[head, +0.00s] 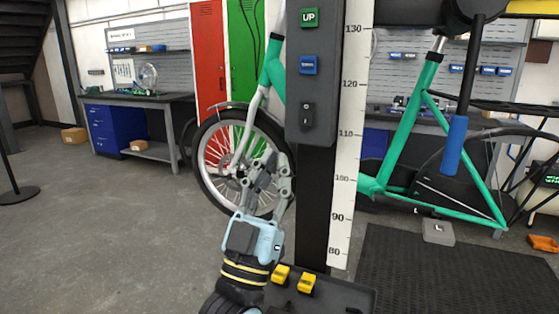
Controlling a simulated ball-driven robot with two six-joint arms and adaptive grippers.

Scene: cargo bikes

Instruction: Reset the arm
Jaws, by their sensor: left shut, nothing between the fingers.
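My left gripper (268,170) is in front of the bike's front wheel in the head view, pointing up, with its fingers shut and nothing between them. Its light blue and black wrist rises from the bottom of the picture, just left of the dark lift column (313,200). The green cargo bike (402,140) stands behind the column, and its front wheel (205,160) shows to the left of it. Whether the gripper touches the wheel cannot be told; it looks nearer to me. My right gripper is not in view.
The column carries a control box (312,80) with an UP button and a white height scale (349,140). Two yellow blocks (307,283) sit on its base. A black mat (450,280) lies at the right. A workbench (135,98) stands back left.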

